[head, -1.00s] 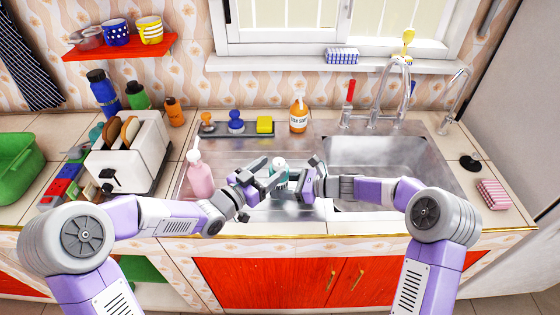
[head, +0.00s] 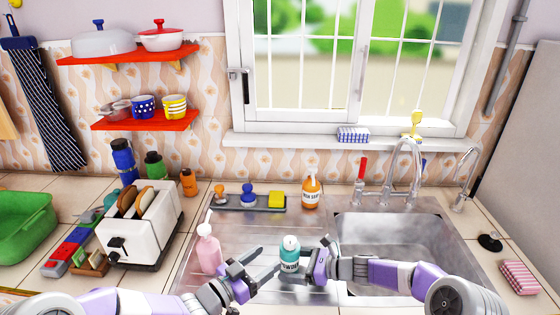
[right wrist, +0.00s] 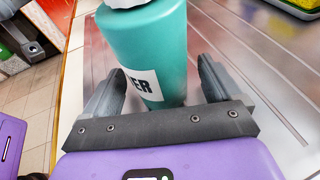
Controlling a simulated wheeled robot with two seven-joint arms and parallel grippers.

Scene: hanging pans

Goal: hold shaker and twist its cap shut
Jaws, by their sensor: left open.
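The shaker (head: 290,262) is a teal bottle with a dark-lettered white label and a white cap (head: 290,242). It stands upright on the left, flat part of the steel sink unit. My right gripper (head: 312,264) is at its right side. In the right wrist view the shaker (right wrist: 150,50) is between the spread fingers, with a gap visible beside the right finger; its cap is mostly cut off at the top edge. My left gripper (head: 261,265) is open and empty, a little left of the shaker and apart from it.
A pink pump bottle (head: 208,250) stands just left of my left gripper. Behind are a grey tray (head: 222,203) with brushes and a yellow sponge, and an orange soap bottle (head: 310,192). The sink basin (head: 385,235) and tap are at the right; a toaster (head: 140,232) is at the left.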

